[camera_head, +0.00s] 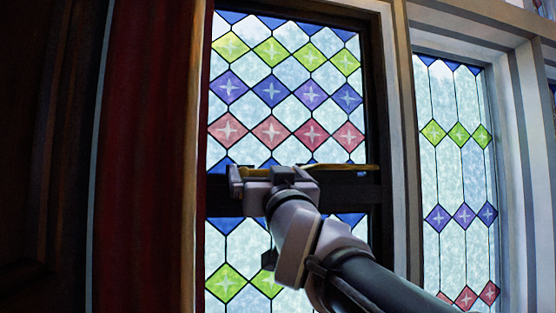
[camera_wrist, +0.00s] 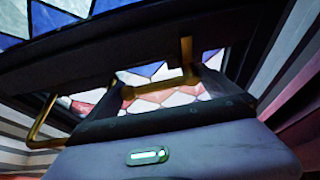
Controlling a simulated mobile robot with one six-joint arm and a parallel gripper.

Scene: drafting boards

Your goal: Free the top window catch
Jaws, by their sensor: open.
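The stained-glass window (camera_head: 270,90) has a dark horizontal rail (camera_head: 345,190) across it. A thin brass-yellow bar (camera_head: 345,168) runs along the rail's upper edge. My gripper (camera_head: 275,178) is in front of the rail and hides part of it. In the wrist view my gripper (camera_wrist: 158,92) is open, with dark fingers left and right. A brass piece (camera_wrist: 160,84) with a short upright shows between the fingers, below the dark rail (camera_wrist: 100,65). It may be the catch; I cannot tell whether the fingers touch it.
A bent brass bar (camera_wrist: 42,125) stands left of my gripper. A dark red curtain (camera_head: 145,150) hangs left of the window. A pale frame post (camera_head: 400,150) separates it from a second stained-glass window (camera_head: 455,170) at right.

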